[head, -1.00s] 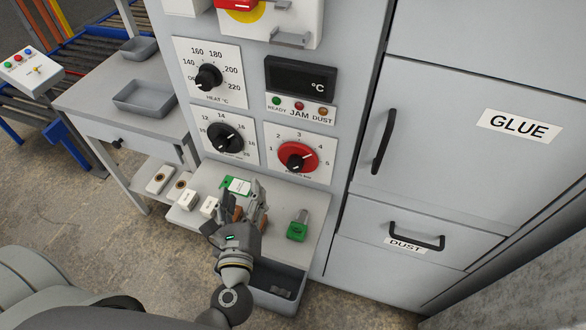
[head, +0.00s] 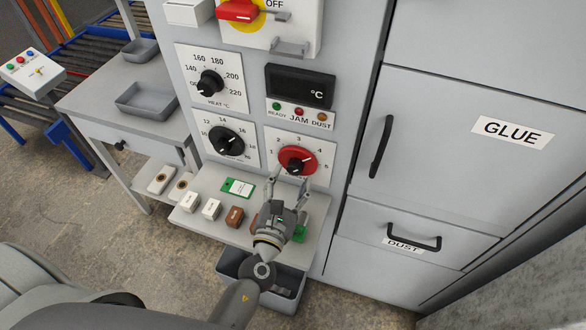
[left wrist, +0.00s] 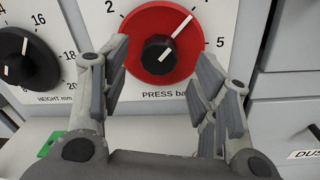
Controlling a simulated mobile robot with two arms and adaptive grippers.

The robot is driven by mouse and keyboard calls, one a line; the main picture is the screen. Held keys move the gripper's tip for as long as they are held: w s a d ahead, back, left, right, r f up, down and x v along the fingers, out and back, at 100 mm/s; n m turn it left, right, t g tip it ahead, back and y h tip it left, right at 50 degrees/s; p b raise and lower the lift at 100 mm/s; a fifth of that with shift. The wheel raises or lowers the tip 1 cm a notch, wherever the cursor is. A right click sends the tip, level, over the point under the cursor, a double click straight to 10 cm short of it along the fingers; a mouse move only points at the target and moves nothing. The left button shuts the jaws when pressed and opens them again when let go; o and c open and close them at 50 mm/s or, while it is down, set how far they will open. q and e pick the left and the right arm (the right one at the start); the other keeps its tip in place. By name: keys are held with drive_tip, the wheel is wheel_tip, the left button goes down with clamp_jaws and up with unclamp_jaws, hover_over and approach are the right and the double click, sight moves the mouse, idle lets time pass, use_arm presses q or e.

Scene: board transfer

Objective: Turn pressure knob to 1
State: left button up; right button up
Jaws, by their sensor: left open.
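The pressure knob (head: 297,160) is a red disc with a black centre grip on a white panel with a numbered scale. It also shows in the left wrist view (left wrist: 140,42), above the label "PRESS bar". Its white pointer line points up and right, between 2 and 5, near where 4 sits. My left gripper (head: 291,180) is open and empty, just below and in front of the knob. In the left wrist view its fingers (left wrist: 162,62) stand apart on either side of the knob's lower part, not closed on it. My right gripper is not in view.
The height dial (head: 226,141) is left of the knob, with the heat dial (head: 210,83) above it. A display (head: 300,86) is above the knob. The shelf (head: 199,228) below carries small blocks and a green tag (head: 238,187). A grey bin (head: 232,264) hangs underneath.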

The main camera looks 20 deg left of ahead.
sight(293, 172)
use_arm(q)
drive_tip(key=shift+w+a, duration=0.1)
drive_tip(key=shift+w, duration=1.5)
drive_tip(key=shift+c, duration=0.5)
drive_tip(key=c, duration=0.9)
drive_tip(key=shift+c, duration=0.2)
